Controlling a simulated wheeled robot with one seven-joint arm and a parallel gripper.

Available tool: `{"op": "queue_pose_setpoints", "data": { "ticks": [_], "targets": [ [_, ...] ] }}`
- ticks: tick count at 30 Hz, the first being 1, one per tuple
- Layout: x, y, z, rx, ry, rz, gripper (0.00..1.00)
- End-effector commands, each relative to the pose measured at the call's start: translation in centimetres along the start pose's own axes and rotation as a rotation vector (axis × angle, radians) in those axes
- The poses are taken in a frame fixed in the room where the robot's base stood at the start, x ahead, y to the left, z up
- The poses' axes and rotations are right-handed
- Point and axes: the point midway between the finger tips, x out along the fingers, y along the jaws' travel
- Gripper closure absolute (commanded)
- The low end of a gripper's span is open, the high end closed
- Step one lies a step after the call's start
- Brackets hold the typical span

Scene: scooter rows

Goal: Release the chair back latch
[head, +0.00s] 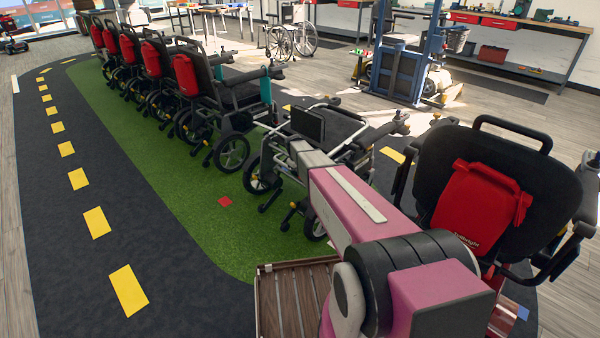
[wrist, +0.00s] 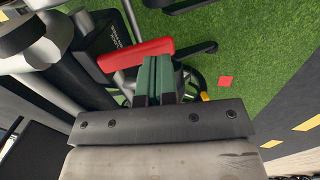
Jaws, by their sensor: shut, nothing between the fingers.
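The chair at my arm (head: 352,135) is in the middle of the head view, with a silver frame and dark wheels, partly covered by my pink arm. In the wrist view a red lever (wrist: 137,53), which looks like the back latch, lies slanted among dark and silver tubes. My gripper (wrist: 158,68) has its green fingers shut together and empty. In that view the fingertips overlap the right end of the lever; I cannot tell whether they touch it. The head view does not clearly show the fingers.
A row of chairs with red packs (head: 186,76) stands at the left on a green strip (head: 175,170). Another chair with a red pack (head: 470,205) stands close at the right of my arm. Dark floor with yellow marks (head: 97,222) is clear at the left.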

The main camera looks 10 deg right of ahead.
Motion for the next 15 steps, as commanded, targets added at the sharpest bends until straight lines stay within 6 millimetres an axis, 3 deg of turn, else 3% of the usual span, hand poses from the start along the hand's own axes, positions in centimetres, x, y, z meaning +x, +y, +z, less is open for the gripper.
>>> {"op": "queue_pose_setpoints", "data": {
  "ticks": [15],
  "targets": [
    [-0.76, 0.12, 0.03, 0.000, 0.000, -0.001, 1.00]
  ]
}}
